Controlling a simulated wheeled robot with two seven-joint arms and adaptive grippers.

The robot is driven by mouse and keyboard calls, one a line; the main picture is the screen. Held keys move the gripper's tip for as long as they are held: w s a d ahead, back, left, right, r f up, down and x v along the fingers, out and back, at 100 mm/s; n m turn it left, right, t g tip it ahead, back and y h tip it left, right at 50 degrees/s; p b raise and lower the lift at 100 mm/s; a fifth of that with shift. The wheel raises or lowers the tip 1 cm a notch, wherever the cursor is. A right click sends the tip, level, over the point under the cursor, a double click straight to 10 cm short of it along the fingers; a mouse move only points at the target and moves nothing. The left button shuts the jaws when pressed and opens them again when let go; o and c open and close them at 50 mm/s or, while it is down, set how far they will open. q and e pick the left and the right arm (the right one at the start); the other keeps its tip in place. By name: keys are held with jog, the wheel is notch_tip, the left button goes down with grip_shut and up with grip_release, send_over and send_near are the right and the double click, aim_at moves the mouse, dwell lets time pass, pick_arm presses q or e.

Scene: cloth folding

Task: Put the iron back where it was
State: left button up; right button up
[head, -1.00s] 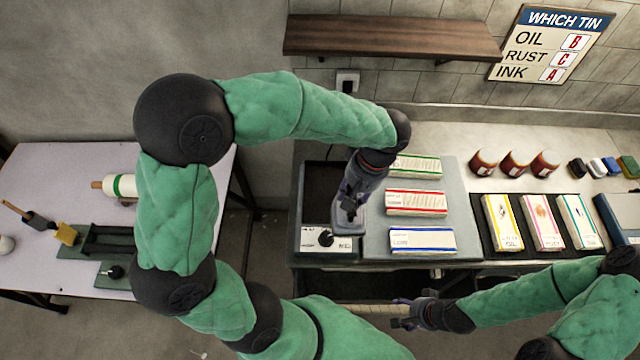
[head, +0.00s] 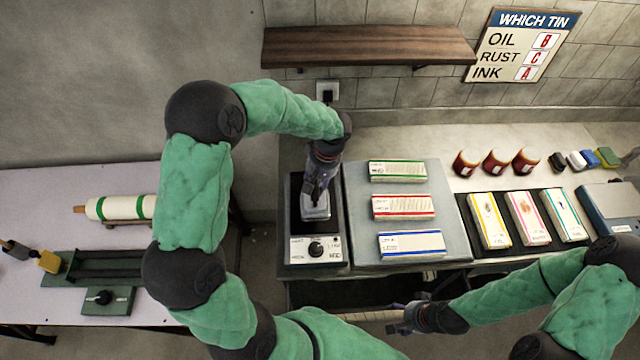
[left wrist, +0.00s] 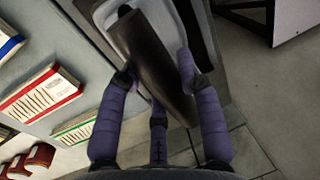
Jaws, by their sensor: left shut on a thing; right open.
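The iron (head: 315,211) has a pale grey body and a dark handle. In the head view it is over the dark plate (head: 296,222) of the control unit, behind the panel with a knob. I cannot tell whether its sole touches the plate. My left gripper (head: 318,190) is shut on the iron's handle from above. In the left wrist view the fingers (left wrist: 158,85) sit on both sides of the dark handle (left wrist: 150,65), with the pale body beneath. My right gripper (head: 408,318) is open at the lower middle, beside a pale bar.
A grey pad (head: 362,255) right of the unit carries three boxes with green, red and blue stripes. Further right are a dark tray (head: 545,240) with three packets and several jars (head: 497,162). A wooden shelf (head: 370,46) overhangs the back. A side table (head: 35,190) stands left.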

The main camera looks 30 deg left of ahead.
pick_arm(q)
jog(key=shift+w+a+f, duration=0.3)
jog(key=shift+a+f, duration=0.05)
jog(key=shift+f, duration=0.1)
jog(key=shift+w+a+f, duration=0.1)
jog(key=shift+f, duration=1.45)
jog(key=shift+f, duration=0.1)
jog(key=o, duration=1.1)
jog(key=shift+f, duration=0.1)
jog(key=r, duration=0.4)
jog(key=d+r, duration=0.1)
jog(key=r, duration=0.3)
jog(key=w+d+r, duration=0.1)
jog(key=r, duration=0.3)
jog(key=shift+d, duration=0.1)
